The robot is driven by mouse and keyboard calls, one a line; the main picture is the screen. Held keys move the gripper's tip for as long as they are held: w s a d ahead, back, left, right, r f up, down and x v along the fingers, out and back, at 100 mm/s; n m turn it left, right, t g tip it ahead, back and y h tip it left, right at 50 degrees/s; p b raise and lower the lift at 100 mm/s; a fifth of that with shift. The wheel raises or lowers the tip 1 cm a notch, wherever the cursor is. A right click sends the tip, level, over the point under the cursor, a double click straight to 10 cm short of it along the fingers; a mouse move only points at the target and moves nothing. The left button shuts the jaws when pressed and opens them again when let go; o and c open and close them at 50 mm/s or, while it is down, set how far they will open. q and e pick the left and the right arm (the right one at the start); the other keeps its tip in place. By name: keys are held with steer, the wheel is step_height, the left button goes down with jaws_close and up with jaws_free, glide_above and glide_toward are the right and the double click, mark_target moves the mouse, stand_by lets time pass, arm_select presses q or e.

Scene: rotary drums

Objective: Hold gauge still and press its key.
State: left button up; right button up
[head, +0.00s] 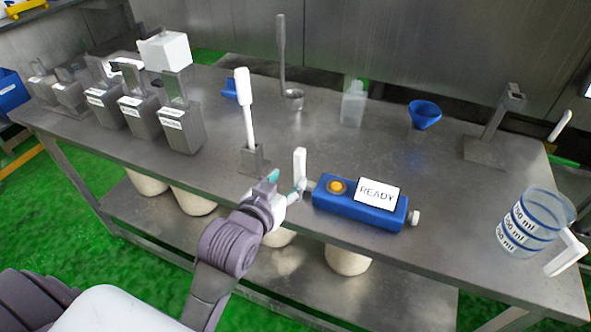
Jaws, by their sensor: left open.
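The gauge is a blue box (357,205) lying on the steel table near its front edge. Its white display (377,193) reads "READY", and a round orange key (337,186) sits on top at its left end. A white upright piece stands by its left end, and a pale knob (414,217) is at its right end. My left gripper (286,184) is open just left of the gauge, with teal fingertips close to the white piece. I cannot tell whether they touch it. My right gripper is not in view.
A small metal stand holds a white-handled tool (246,108) behind my gripper. Labelled metal blocks (180,126) line the left. A clear bottle (353,104), a blue funnel (424,114) and a metal stand (490,140) are behind. A measuring jug (533,222) stands right. Table between is clear.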

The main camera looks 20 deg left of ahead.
mark_target(297, 171)
arm_select(q)
steer(key=x, duration=0.8)
steer(key=shift+f, duration=0.1)
jaws_close()
steer(key=shift+f, duration=0.2)
